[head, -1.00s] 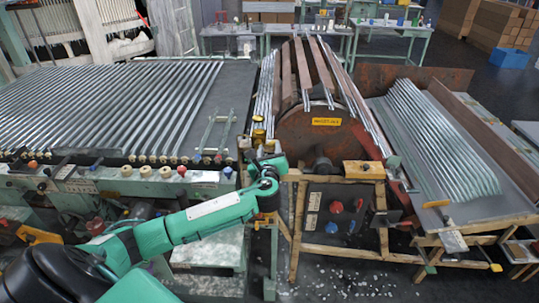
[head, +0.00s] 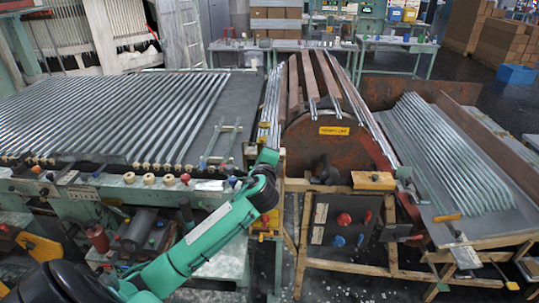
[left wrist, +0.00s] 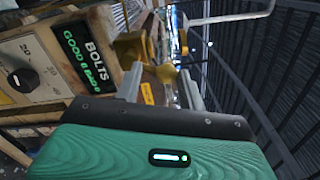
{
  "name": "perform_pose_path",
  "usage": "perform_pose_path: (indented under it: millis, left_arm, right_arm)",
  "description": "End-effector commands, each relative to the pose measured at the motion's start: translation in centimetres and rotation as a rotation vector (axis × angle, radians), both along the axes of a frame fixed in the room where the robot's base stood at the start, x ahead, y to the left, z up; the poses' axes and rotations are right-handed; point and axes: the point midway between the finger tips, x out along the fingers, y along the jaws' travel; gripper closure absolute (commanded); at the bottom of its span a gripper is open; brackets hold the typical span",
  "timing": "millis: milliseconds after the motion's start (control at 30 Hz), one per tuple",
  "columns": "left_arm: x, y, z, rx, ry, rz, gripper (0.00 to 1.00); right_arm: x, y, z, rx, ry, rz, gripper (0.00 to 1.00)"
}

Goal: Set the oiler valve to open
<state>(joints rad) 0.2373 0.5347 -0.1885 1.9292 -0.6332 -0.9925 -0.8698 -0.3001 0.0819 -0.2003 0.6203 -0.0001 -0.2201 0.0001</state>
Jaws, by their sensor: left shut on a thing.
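My left gripper (left wrist: 163,78) shows in the left wrist view with its two grey fingers pointing away from the camera. It is shut on a small yellow piece (left wrist: 166,73), which appears to be the oiler valve's handle. Its exact setting cannot be told. In the head view my left gripper (head: 267,158) is at the post between the tube rack and the rusty drum. My wrist hides most of the oiler there. My right gripper is not in view.
The rack of glass tubes (head: 150,110) lies left. The rusty drum (head: 305,135) stands just right of my gripper, with a tilted tube tray (head: 490,225) further right.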

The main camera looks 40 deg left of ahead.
Motion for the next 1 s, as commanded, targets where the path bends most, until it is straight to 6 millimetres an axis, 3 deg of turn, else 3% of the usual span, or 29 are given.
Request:
perform_pose_path:
  millis: [400, 933, 967, 1000]
  left_arm:
    - [-0.36, 0.63, 0.66, -0.149, -0.103, -0.002, 0.83]
    - [-0.41, 0.79, 0.86, -0.165, -0.117, -0.001, 0.83]
    - [-0.41, 0.79, 0.86, -0.165, -0.117, -0.001, 0.56]
    - [-0.42, 0.8, 0.85, -0.166, -0.116, -0.001, 0.48]
  right_arm:
    - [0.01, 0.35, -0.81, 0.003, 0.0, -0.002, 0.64]
    - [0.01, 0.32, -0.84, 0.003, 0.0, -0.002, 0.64]
    - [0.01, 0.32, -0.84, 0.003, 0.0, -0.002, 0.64]
    - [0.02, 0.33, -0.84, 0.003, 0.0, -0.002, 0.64]
